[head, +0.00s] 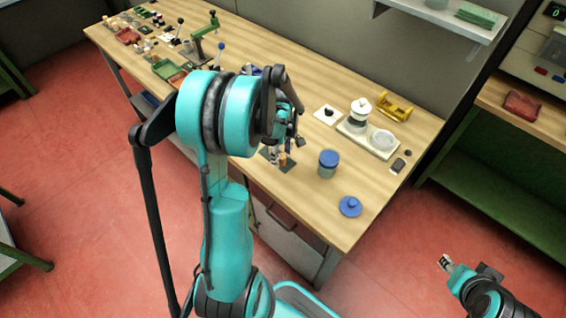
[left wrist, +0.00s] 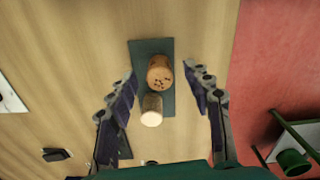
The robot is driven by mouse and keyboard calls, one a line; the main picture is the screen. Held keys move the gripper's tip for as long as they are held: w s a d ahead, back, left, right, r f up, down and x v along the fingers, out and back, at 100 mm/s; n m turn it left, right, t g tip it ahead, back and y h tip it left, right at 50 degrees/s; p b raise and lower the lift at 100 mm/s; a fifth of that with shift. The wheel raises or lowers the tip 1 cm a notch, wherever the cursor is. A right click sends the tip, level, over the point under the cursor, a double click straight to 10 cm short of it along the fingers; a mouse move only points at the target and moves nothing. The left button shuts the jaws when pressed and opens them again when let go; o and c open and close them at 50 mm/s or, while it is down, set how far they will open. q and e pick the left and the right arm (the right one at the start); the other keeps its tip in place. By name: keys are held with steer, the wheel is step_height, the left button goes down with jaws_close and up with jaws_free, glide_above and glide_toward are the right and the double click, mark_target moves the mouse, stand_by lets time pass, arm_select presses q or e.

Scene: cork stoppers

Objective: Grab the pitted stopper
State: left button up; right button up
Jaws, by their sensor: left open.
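The pitted stopper (left wrist: 159,72) is a brown cork with several dark pits on its top, standing on a dark green mat (left wrist: 140,52). A paler stopper (left wrist: 151,111) stands next to it, lower in the left wrist view. My left gripper (left wrist: 162,80) is open above the mat, its fingers on either side of the stoppers and apart from them. In the head view, this gripper (head: 292,138) hangs over the table by the stoppers (head: 283,160), partly hidden by its own arm.
A blue-lidded jar (head: 328,164) and a blue lid (head: 350,206) stand right of the mat. Behind are a white tray (head: 354,136) with containers and a yellow holder (head: 394,107). Bare wood lies around the mat; the table's front edge is close.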

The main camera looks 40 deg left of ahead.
mark_target(282, 156)
arm_select(q)
steer(key=shift+a+f, duration=0.1)
steer(key=shift+f, duration=0.65)
steer(key=shift+r, duration=0.1)
steer(key=c, duration=0.8)
steer(key=shift+c, duration=0.2)
steer(key=shift+r, duration=0.7)
step_height(282, 156, up, 3)
steer(key=shift+r+p, duration=0.1)
steer(key=shift+p, duration=0.7)
steer(key=s+d+r+p, duration=0.1)
steer(key=s+d+r, duration=0.1)
steer(key=d, duration=0.3)
steer(key=s+d+r+p, duration=0.1)
steer(key=s+d+r, duration=0.1)
steer(key=d+r, duration=0.2)
steer(key=shift+s+d+r+p, duration=0.2)
steer(key=shift+s+d+p, duration=0.1)
steer(key=shift+d, duration=0.6)
